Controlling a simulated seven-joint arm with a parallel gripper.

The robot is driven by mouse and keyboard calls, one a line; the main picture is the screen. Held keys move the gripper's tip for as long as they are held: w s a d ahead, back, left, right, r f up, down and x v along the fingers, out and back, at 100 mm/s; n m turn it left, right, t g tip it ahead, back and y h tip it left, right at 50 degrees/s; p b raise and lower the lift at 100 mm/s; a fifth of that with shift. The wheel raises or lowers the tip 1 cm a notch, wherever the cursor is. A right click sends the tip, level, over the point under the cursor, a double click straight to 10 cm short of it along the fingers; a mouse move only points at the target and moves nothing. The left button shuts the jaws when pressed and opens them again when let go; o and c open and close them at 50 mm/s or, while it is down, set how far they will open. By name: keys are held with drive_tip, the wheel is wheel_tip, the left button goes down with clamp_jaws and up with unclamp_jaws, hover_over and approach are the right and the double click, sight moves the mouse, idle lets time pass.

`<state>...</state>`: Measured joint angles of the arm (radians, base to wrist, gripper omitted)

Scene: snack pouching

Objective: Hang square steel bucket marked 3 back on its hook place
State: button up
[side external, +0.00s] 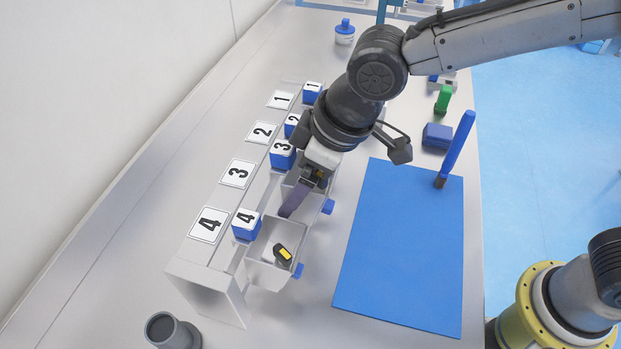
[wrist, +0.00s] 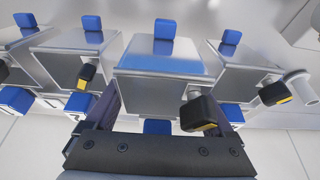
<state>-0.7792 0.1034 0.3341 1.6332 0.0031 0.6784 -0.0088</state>
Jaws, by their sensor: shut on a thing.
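The square steel bucket marked 3 (side external: 313,203) is in the third place of the rack, with its blue number block (side external: 282,156) at the back and a blue tab (side external: 328,206) at the front. My gripper (side external: 300,194) reaches down over it and is shut on it. In the wrist view the bucket (wrist: 165,60) lies in the middle, between the fingers of my gripper (wrist: 168,103). Its contact with the hook is hidden. The white number 3 plate (side external: 238,173) lies on the rack's back ledge beside it.
Number blocks 1 (side external: 313,92) and 2 (side external: 291,123) stand on the other side. A blue mat (side external: 405,250) lies right of the rack. A grey cup (side external: 170,330) stands at the near left.

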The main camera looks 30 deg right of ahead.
drive_tip(key=shift+w+a+f, duration=0.1)
drive_tip(key=shift+w+a, duration=0.5)
drive_tip(key=shift+a, duration=0.05)
drive_tip(key=shift+f, duration=1.3)
drive_tip(key=shift+f, duration=0.15)
drive_tip(key=o, duration=1.5)
drive_tip(key=shift+o, duration=0.3)
drive_tip(key=shift+f, duration=0.1)
approach(288, 193)
drive_tip(key=w+d, duration=0.1)
drive_tip(key=w+d+f, duration=0.1)
drive_tip(key=shift+w+d+f, duration=0.2)
drive_tip(key=shift+w+d, duration=0.05)
